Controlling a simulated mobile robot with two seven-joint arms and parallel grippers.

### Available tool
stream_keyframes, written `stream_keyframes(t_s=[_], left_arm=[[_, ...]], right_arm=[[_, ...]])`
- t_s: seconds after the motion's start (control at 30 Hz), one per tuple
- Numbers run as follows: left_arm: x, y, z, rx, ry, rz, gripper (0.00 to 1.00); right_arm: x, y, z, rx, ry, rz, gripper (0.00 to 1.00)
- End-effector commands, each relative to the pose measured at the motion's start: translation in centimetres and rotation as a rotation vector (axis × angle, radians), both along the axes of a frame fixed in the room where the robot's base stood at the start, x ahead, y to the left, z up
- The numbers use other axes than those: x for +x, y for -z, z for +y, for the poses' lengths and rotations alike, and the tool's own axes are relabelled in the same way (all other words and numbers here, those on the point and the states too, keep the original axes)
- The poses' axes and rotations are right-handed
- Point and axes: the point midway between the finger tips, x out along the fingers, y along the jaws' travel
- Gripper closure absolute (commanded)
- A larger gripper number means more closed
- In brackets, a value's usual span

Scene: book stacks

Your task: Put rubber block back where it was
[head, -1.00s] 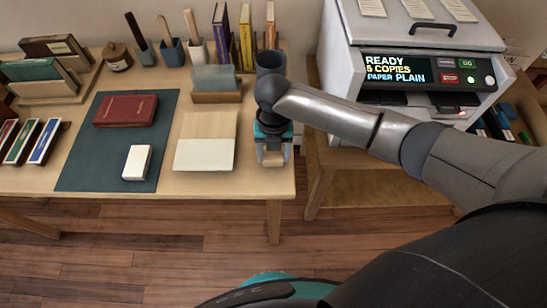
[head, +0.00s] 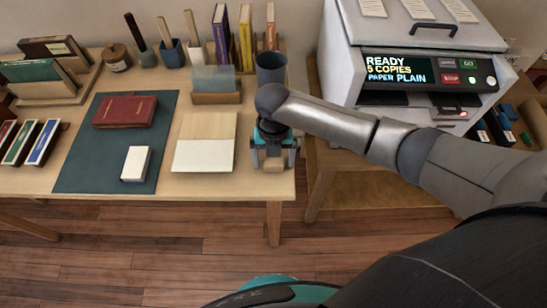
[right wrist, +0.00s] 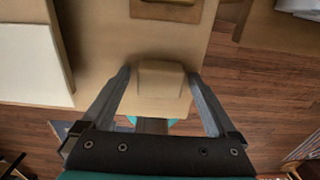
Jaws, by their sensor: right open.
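A tan block (right wrist: 160,82), which I take to be the rubber block, sits at the front right corner of the wooden table (head: 225,185). Its colour is close to the tabletop's. My right gripper (head: 274,163) is above that corner, pointing down and open. In the right wrist view its two fingers stand apart on either side of the block, with gaps visible. In the head view the gripper and wrist hide much of the block. My left gripper is not in view.
A green mat (head: 75,170) holds a red book (head: 125,111) and a white block (head: 135,163). A pale pad (head: 203,155) lies left of my gripper. A dark cup (head: 270,67) stands behind it. A copier (head: 425,75) stands to the right.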

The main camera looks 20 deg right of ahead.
Motion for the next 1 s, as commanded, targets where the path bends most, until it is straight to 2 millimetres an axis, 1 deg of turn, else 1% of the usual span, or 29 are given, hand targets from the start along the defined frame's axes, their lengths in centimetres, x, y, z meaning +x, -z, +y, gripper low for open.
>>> stream_keyframes(t_s=[0.07,0.17,0.27,0.4,0.6,0.7,0.8,1.0], left_arm=[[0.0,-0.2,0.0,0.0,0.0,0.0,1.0],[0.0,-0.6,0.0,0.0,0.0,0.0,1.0],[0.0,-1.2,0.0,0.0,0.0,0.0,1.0],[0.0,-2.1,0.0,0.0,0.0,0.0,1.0],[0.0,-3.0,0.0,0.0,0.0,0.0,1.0],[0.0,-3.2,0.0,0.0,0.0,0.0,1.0],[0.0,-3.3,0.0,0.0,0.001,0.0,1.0],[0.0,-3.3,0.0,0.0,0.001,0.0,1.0]], right_arm=[[0.0,-0.3,0.0,0.001,0.0,-0.001,0.06],[0.1,-1.5,0.0,0.001,0.001,-0.002,0.06],[0.1,-3.4,-0.1,0.001,0.0,-0.004,0.06],[0.2,-6.6,0.0,0.002,0.0,-0.006,0.06],[0.1,-10.4,0.0,0.001,0.0,-0.002,0.06],[0.1,-11.5,0.0,0.0,0.0,-0.002,0.06],[0.1,-12.2,0.0,0.0,0.001,0.0,0.06],[0.0,-12.4,0.0,0.0,0.001,0.001,0.06]])
